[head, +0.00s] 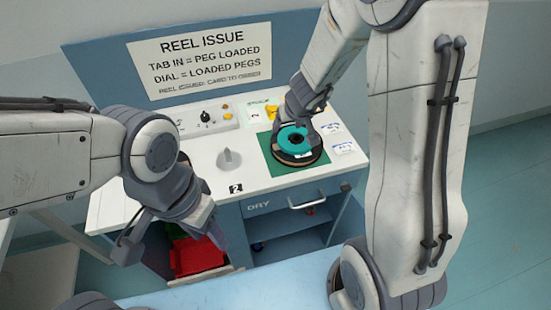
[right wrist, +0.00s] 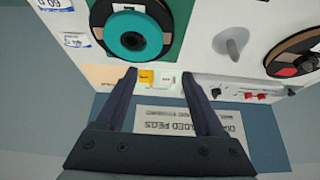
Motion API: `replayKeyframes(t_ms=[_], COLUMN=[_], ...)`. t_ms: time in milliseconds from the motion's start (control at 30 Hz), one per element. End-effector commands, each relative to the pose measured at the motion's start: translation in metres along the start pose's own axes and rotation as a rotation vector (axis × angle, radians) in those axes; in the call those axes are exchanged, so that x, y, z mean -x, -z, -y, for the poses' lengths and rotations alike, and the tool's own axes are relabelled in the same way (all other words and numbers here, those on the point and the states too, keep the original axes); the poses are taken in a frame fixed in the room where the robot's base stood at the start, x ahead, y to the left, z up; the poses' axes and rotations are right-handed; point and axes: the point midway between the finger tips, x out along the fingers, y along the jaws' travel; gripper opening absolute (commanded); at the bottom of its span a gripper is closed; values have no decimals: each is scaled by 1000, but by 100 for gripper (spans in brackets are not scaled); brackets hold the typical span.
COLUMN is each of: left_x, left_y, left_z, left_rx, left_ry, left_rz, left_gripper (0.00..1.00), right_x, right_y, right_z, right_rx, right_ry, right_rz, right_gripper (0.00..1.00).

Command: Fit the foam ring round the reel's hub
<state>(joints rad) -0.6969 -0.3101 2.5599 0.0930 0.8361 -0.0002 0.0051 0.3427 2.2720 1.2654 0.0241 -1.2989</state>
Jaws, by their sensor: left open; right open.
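The teal foam ring (head: 292,139) lies on the reel (head: 301,160), which sits on a green mat (head: 312,166). In the right wrist view the ring (right wrist: 122,32) has a dark round centre (right wrist: 132,41), and the reel's tan rim (right wrist: 168,40) shows around it. I cannot tell whether the ring is fully down round the hub. My right gripper (head: 298,118) is open, close above the ring's far side; its empty fingers show in the right wrist view (right wrist: 159,75). My left gripper (head: 172,242) is open and empty at the front left, away from the reel.
A grey post (head: 229,159) stands left of the mat, with a control panel (head: 206,120) behind. Cards (head: 344,148) lie right of the reel. A red bin (head: 198,256) sits below the left gripper. Another reel (right wrist: 300,50) shows in the right wrist view. A sign (head: 203,58) stands behind.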

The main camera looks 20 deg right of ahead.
Motion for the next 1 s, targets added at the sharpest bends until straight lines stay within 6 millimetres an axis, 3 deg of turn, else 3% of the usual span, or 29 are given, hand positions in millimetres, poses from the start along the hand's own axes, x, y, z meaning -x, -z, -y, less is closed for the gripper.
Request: replayKeyframes(t_ms=[67,167,200,267,300,400,500,600,767,1000], left_x=[0,0,0,0,0,0,0,0,0,0], left_y=[0,0,0,0,0,0,0,0,0,0], left_z=[0,0,0,0,0,0,0,0,0,0], left_rx=[0,0,0,0,0,0,0,0,0,0], left_ry=[0,0,0,0,0,0,0,0,0,0], left_rz=[0,0,0,0,0,0,0,0,0,0], left_gripper=[50,50,50,50,50,50,50,50,50,50], right_x=[8,33,49,79,101,149,181,199,208,208], right_y=[1,-6,-15,-39,-62,-123,-172,-199,-213,-213], right_z=[19,71,98,139,162,187,180,162,145,144], right_rx=[23,88,126,198,250,375,475,538,569,566], right_ry=[41,160,224,320,372,424,382,309,240,235], right_rz=[-6,0,17,68,119,262,380,443,475,476], right_gripper=[70,70,70,70,70,70,70,70,70,70])
